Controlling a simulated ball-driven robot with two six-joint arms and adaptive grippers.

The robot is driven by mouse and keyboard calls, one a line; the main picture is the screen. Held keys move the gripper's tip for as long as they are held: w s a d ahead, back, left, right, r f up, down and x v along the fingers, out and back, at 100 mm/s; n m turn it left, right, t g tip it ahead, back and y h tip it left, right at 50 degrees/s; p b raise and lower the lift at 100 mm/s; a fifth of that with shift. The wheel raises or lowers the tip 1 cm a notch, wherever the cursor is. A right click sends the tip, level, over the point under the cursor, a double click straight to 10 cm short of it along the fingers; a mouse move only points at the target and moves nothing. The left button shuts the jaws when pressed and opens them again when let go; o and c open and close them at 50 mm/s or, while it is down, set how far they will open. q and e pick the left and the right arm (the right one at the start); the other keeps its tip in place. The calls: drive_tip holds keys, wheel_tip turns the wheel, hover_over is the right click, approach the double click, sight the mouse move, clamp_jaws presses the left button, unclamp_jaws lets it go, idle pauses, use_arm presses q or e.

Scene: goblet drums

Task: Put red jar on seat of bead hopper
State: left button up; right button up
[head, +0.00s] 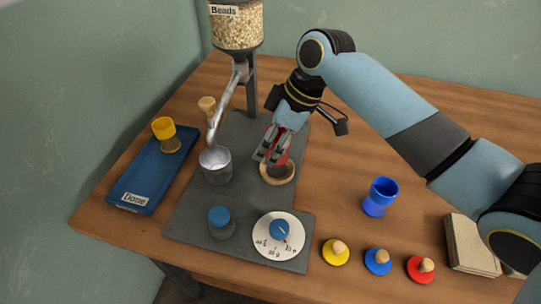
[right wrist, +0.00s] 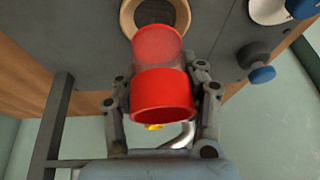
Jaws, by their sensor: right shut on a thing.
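The red jar (right wrist: 160,85) is between the fingers of my right gripper (right wrist: 162,98), which is shut on it. In the head view the jar (head: 283,156) is mostly hidden by the right gripper (head: 273,148). The bead hopper (head: 236,25) stands at the back, with a spout sloping down to a metal cup (head: 216,175). A wooden ring (head: 277,182), apparently the seat, lies on the dark base plate just below the jar. The ring also shows behind the jar in the right wrist view (right wrist: 128,17). I cannot tell whether jar and ring touch. My left gripper is not in view.
A blue tray (head: 128,190) at left bears a yellow jar (head: 163,132). A blue-topped weight-like piece (head: 221,222) and a dial (head: 279,236) are at the plate's front. A blue cup (head: 380,196) and yellow, blue and red knobbed lids (head: 335,252) stand at right.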

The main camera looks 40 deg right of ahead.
drive_tip(key=shift+f, duration=1.75)
drive_tip(key=shift+f, duration=0.1)
drive_tip(key=o, duration=1.2)
drive_tip(key=shift+o, duration=0.2)
drive_tip(key=v, duration=1.2)
drive_tip(key=shift+p, duration=0.35)
drive_tip(key=shift+s, duration=0.1)
